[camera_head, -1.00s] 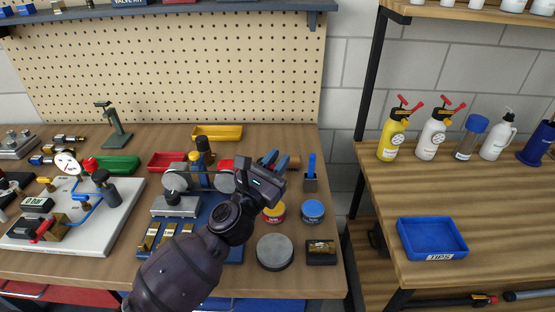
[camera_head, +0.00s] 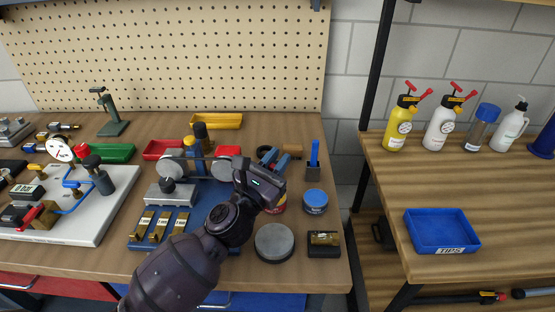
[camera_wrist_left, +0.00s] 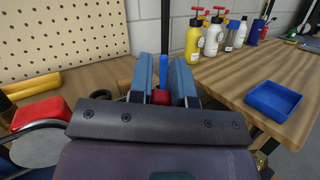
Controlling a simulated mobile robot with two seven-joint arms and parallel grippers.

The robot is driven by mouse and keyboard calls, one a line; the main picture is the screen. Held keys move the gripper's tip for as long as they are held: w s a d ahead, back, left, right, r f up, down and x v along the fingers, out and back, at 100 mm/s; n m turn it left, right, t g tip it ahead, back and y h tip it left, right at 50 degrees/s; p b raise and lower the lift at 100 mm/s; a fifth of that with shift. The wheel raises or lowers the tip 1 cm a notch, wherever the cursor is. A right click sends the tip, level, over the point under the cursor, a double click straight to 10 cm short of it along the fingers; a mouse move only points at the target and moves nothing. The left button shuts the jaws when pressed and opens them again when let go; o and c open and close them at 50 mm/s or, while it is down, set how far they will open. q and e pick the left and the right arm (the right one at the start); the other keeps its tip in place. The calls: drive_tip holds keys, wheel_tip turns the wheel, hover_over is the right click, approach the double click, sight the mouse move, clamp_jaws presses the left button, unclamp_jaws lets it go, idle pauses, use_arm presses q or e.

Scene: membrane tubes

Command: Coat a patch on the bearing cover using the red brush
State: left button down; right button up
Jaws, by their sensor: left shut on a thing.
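My left gripper (camera_head: 277,158) is over the right part of the workbench, shut on a small red thing (camera_wrist_left: 161,97) that shows between its blue fingers in the left wrist view. This is likely the red brush; its bristle end is hidden. A red and yellow tin (camera_head: 279,206) is partly hidden behind the gripper. A round dark disc with a grey top (camera_head: 274,241), likely the bearing cover, lies in front of it. A blue brush (camera_head: 314,154) stands in a dark holder (camera_head: 312,174); it also shows in the left wrist view (camera_wrist_left: 163,70). My right gripper is not in view.
A blue-lidded tin (camera_head: 315,201) and a black box (camera_head: 324,244) stand right of the disc. A blue fixture with two grey discs (camera_head: 172,165) is left of my arm. A blue tray (camera_head: 442,232) sits on the right-hand shelf. The bench's right edge is close.

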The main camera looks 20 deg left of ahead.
use_arm(q)
drive_tip(key=shift+f+b, duration=0.4)
drive_tip(key=shift+f, duration=0.2)
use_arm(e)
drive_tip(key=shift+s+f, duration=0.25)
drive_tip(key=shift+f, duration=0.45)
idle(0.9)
use_arm(q)
wheel_tip(320, 180, up, 2)
drive_tip(key=shift+r+p, duration=0.1)
drive_tip(key=shift+p, duration=0.75)
drive_tip(key=shift+r, duration=0.2)
drive_tip(key=shift+r+p, duration=0.55)
drive_tip(key=shift+p, duration=0.3)
drive_tip(key=shift+r+p, duration=0.4)
drive_tip(key=shift+r, duration=0.05)
drive_tip(key=shift+r+p, duration=1.3)
drive_tip(key=shift+p, duration=0.1)
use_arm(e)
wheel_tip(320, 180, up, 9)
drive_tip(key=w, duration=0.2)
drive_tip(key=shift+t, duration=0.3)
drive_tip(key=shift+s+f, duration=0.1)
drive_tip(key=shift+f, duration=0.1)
